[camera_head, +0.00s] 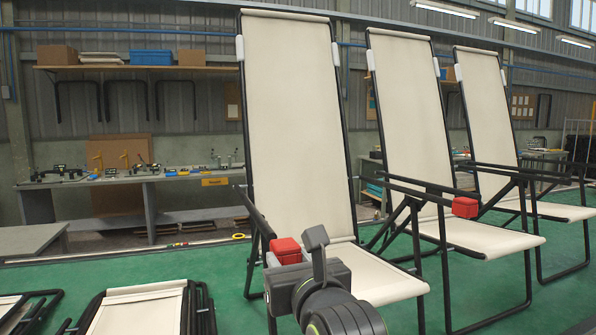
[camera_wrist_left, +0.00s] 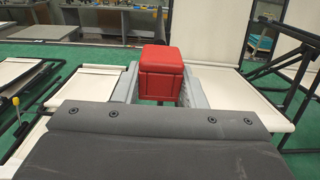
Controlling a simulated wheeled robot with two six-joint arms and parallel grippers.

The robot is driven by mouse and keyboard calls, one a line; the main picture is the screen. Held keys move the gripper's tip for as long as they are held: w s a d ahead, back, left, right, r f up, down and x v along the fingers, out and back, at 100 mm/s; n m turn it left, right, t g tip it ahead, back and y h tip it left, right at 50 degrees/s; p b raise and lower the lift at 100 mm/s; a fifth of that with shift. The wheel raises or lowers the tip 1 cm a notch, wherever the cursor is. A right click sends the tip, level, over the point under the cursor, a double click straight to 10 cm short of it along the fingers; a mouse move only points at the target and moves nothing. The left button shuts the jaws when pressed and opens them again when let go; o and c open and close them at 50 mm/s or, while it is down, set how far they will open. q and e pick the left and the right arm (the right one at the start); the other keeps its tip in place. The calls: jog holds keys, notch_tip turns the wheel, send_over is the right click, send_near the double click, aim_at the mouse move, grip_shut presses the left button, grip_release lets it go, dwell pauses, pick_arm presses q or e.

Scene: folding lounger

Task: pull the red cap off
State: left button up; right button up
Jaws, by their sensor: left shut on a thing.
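A red box-shaped cap (camera_head: 287,250) is at the front end of the nearest lounger's left black armrest (camera_head: 255,213). My left gripper (camera_head: 288,257) is shut on this cap, with one grey finger on each side. In the left wrist view the cap (camera_wrist_left: 163,75) sits upright between the fingers of the gripper (camera_wrist_left: 162,88). The joint between cap and armrest is hidden, so I cannot tell whether the cap is still on the tube. Another red cap (camera_head: 465,207) is on an armrest of the second lounger (camera_head: 412,110). My right gripper is not in view.
The nearest lounger (camera_head: 295,110) stands unfolded, its seat (camera_head: 375,275) right of my gripper. A third lounger (camera_head: 487,110) stands farther right. Folded frames (camera_head: 140,310) lie low at the front left. A workbench (camera_head: 180,180) stands behind. Green floor (camera_head: 225,265) is open at left.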

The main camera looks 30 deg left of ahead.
aim_at(289, 248)
pick_arm(q)
jog(key=shift+r, duration=0.1)
notch_tip(289, 248, up, 6)
jog(key=p, duration=0.6)
dwell(0.5)
jog(key=shift+a, duration=0.1)
